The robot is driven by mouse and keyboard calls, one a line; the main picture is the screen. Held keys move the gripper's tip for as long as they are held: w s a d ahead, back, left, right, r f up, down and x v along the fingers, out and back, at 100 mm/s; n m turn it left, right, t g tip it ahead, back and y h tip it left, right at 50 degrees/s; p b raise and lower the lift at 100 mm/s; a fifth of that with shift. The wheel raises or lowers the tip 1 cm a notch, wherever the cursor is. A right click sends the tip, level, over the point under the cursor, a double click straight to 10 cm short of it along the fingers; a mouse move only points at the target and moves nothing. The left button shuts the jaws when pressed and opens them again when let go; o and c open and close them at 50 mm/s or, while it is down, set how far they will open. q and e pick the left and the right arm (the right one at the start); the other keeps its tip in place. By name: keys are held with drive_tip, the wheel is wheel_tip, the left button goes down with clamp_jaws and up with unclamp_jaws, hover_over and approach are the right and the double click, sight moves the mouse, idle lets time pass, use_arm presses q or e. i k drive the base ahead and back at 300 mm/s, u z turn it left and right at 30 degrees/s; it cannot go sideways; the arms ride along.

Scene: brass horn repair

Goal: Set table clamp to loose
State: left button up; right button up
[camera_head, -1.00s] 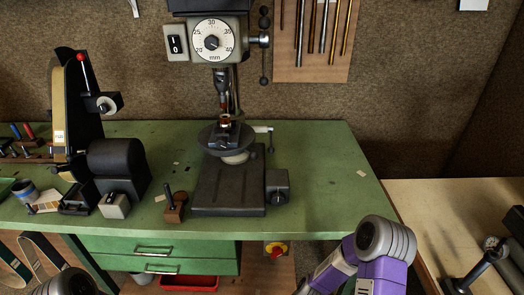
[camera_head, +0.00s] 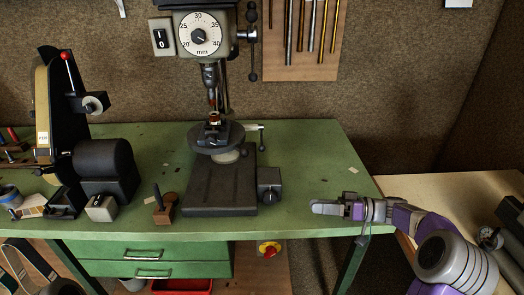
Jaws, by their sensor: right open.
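The drill press stands on the green bench, with its round work table (camera_head: 205,140) partway down the column. The table clamp (camera_head: 256,129), a small pale lever with a dark stem, sticks out at the right of the work table. Its exact setting cannot be read from here. My right gripper (camera_head: 318,207) is open and empty over the right part of the bench, right of and nearer than the clamp, well apart from it.
The drill's base (camera_head: 220,188) with a dark box at its right lies between clamp and bench front. A belt sander (camera_head: 95,165) stands at the left. A small wooden block (camera_head: 164,211) sits near the front edge. The bench's right end (camera_head: 340,160) is mostly clear.

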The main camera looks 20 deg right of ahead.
sight(261, 148)
drive_tip(key=i, duration=1)
